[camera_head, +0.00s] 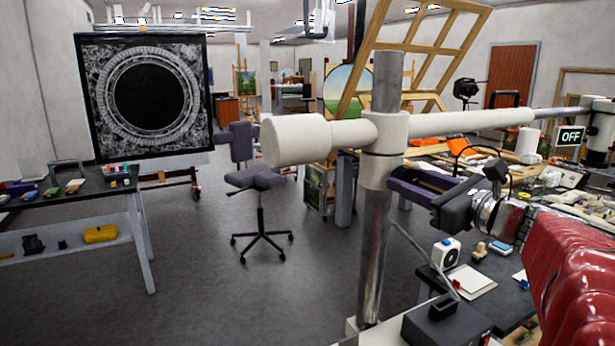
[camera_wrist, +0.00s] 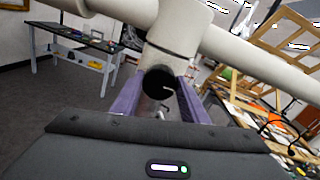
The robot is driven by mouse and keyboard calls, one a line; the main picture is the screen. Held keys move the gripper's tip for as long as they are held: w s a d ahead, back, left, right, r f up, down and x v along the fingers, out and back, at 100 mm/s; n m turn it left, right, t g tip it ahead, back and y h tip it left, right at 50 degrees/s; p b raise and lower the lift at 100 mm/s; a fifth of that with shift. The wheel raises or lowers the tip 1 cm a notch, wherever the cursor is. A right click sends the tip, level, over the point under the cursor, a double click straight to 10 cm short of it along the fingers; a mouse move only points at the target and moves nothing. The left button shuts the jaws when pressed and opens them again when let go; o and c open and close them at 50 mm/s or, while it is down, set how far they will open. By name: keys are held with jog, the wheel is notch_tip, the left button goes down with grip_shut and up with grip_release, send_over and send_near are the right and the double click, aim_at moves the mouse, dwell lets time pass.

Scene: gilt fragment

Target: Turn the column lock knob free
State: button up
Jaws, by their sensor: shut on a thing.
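A cream collar (camera_head: 383,150) sits on an upright metal column (camera_head: 374,250), with a cream crossbar (camera_head: 455,124) running through it. The column lock knob (camera_wrist: 158,83) is a black round knob with a pale mark on its face, low on the collar in the wrist view. My gripper (camera_wrist: 158,97) has purple fingers on either side of the knob and is shut on it. In the head view my gripper (camera_head: 402,186) reaches the collar from the right; the knob is hidden there by the fingers.
The crossbar's thick rounded end (camera_head: 290,141) points left. A cluttered dark bench (camera_head: 490,300) stands below my arm at the right. A side table (camera_head: 75,195) and an office chair (camera_head: 258,190) stand at the left. An "OFF" sign (camera_head: 570,136) shows at the right.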

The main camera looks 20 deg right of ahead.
jog(key=shift+m, duration=0.5)
jog(key=o, duration=1)
jog(key=shift+s, duration=0.2)
jog(key=shift+s+d+f, duration=0.1)
jog(key=shift+s+d, duration=0.35)
jog(key=shift+s, duration=1.75)
jog(key=shift+s+d+r, duration=0.1)
jog(key=shift+s+d, duration=0.3)
jog(key=shift+s, duration=1.85)
jog(key=shift+s+d+f, duration=0.1)
jog(key=shift+s+d, duration=0.35)
jog(key=shift+s, duration=1.75)
jog(key=shift+w, duration=0.1)
